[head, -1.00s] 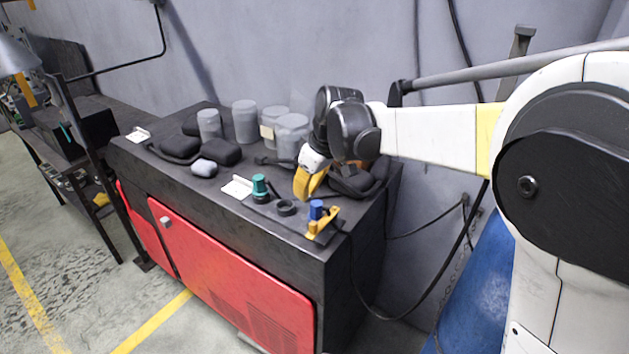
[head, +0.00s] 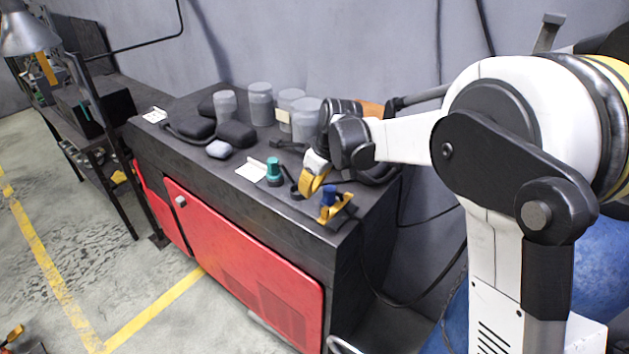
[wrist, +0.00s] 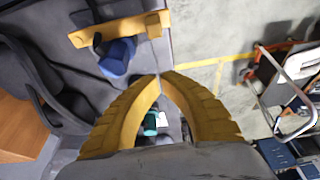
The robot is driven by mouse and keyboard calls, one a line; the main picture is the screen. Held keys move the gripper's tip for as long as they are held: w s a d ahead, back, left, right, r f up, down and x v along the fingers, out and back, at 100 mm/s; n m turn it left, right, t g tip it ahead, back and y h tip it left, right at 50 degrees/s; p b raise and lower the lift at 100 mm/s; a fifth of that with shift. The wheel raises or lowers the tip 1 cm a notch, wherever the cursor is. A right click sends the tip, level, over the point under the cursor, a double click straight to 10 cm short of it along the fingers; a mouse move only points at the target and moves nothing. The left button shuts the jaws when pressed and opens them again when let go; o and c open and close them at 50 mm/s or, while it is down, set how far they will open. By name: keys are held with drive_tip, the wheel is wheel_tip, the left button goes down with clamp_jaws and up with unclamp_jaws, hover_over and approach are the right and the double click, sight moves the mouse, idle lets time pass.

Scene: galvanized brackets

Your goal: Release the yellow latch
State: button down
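The yellow latch (head: 337,210) is a flat yellow piece at the front right corner of the dark bench top, with a blue upright part (head: 328,194) at it. In the wrist view the yellow latch (wrist: 120,29) lies beyond my fingertips, up and left, with the blue part (wrist: 117,58) just below it. My gripper (head: 304,195) has yellow fingers, pointing down left of the latch and apart from it in the picture. In the wrist view my gripper's (wrist: 159,76) fingertips meet with nothing held between them.
A teal-capped knob (head: 273,170), a white card (head: 251,170) and a dark ring (head: 295,191) are left of my gripper. Grey canisters (head: 260,103) and black padded cases (head: 236,134) stand behind. A cable hangs over the bench's right side.

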sight(328, 208)
drive_tip(key=x, duration=0.3)
drive_tip(key=shift+s+d, duration=0.1)
drive_tip(key=shift+d, duration=0.1)
drive_tip(key=s+d, duration=0.2)
drive_tip(key=shift+s+d+r, duration=0.1)
drive_tip(key=shift+d, duration=0.25)
drive_tip(key=shift+s+d, duration=0.1)
drive_tip(key=shift+s+d+n+g+y+b, duration=0.15)
drive_tip(key=shift+s+d+n+g+b, duration=0.15)
drive_tip(key=shift+s+d+n, duration=0.4)
drive_tip(key=shift+s+d+n+g+y+b, duration=0.2)
drive_tip(key=shift+s+d+n+b, duration=0.25)
drive_tip(key=shift+n, duration=0.55)
drive_tip(key=d+n, duration=0.2)
drive_tip(key=s+d+n+g+b, duration=0.1)
drive_tip(key=d+n, duration=0.1)
drive_tip(key=shift+s, duration=0.15)
drive_tip(key=shift+a, duration=0.2)
